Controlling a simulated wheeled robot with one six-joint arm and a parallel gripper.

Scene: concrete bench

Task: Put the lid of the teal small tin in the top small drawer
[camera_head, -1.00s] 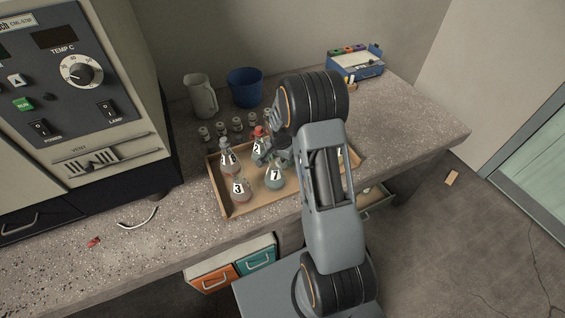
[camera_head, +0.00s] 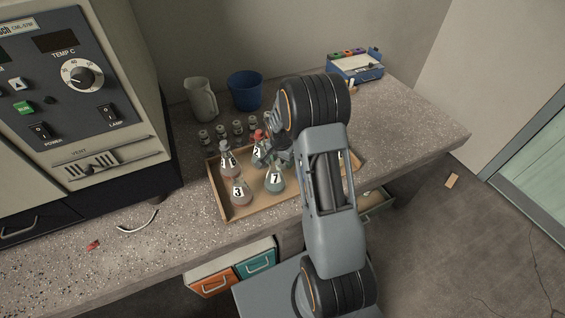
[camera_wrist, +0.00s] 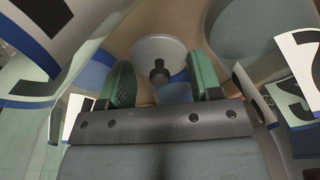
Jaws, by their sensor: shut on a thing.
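My gripper (camera_wrist: 160,82) has its green-padded fingers on either side of a pale round lid with a dark knob (camera_wrist: 158,48), closed on it. In the head view my gripper (camera_head: 279,150) is low over the wooden tray, among the flasks and partly hidden by my arm. The lid cannot be made out there. I cannot pick out the teal tin itself. An open drawer (camera_head: 378,205) shows under the bench front, right of my arm, partly hidden; I cannot tell whether it is the top small drawer.
The tray (camera_head: 228,213) holds several numbered flasks, including flask 3 (camera_head: 240,191) and flask 7 (camera_head: 275,179), close to my gripper. Small jars, a pitcher (camera_head: 201,99) and a blue pot (camera_head: 245,90) stand behind. Orange (camera_head: 213,283) and teal (camera_head: 256,263) drawer fronts are front left.

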